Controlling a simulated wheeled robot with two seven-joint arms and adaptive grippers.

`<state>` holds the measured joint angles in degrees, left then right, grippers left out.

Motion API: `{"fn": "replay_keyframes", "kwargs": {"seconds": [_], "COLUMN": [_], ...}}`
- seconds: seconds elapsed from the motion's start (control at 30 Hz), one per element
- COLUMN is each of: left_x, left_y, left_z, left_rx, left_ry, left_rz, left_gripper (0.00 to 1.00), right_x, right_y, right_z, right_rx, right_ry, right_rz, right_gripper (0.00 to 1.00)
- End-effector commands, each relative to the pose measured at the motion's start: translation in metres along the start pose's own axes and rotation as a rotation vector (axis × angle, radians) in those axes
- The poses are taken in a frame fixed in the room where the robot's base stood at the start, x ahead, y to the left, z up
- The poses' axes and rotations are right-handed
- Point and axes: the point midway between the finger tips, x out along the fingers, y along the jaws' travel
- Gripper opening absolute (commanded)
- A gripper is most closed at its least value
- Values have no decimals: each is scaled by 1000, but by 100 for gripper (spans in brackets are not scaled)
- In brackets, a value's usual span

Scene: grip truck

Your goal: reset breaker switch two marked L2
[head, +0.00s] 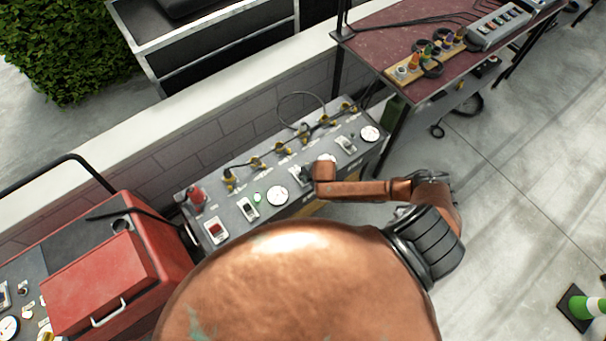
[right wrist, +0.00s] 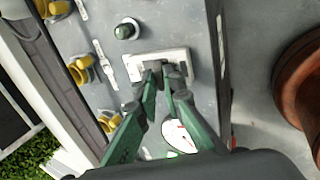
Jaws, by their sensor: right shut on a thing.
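The grey breaker panel (head: 231,221) stands along the low wall in the head view. Its front carries several switches and round dials; I cannot read their labels. My right arm reaches in from the right, and its gripper (head: 305,174) is at a switch in the panel's middle. In the right wrist view my right gripper (right wrist: 161,70) has its green fingers shut on the small dark lever of this switch, whose pale plate (right wrist: 182,60) surrounds the fingertips. The fingers hide most of the lever, so its position is unclear. My left gripper is out of view.
Yellow connectors (right wrist: 80,70) with cables line the panel's back edge. A dial (right wrist: 181,137) lies partly behind the fingers. A red generator (head: 103,277) stands at left, a dark red table (head: 390,45) at upper right.

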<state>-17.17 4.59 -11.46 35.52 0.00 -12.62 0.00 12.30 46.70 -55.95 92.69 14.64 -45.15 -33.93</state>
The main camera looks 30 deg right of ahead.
Motion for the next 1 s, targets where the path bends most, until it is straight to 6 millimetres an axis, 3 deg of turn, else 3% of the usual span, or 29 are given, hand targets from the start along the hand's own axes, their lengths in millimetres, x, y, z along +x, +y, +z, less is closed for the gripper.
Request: {"fn": "replay_keyframes", "kwargs": {"seconds": [0.57, 0.6, 0.8, 1.0], "left_x": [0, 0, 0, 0], "left_y": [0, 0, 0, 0], "left_z": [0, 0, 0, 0], "left_rx": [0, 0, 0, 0], "left_ry": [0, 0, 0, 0], "left_rz": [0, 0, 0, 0], "left_gripper": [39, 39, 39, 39], "right_x": [1, 1, 1, 1], "right_y": [-3, -3, -3, -2], "right_z": [0, 0, 0, 0], "right_rx": [1, 1, 0, 0], "right_ry": [-1, -1, -1, -1], "right_rz": [42, 42, 42, 42], "right_gripper": [0, 10, 24, 26]}}
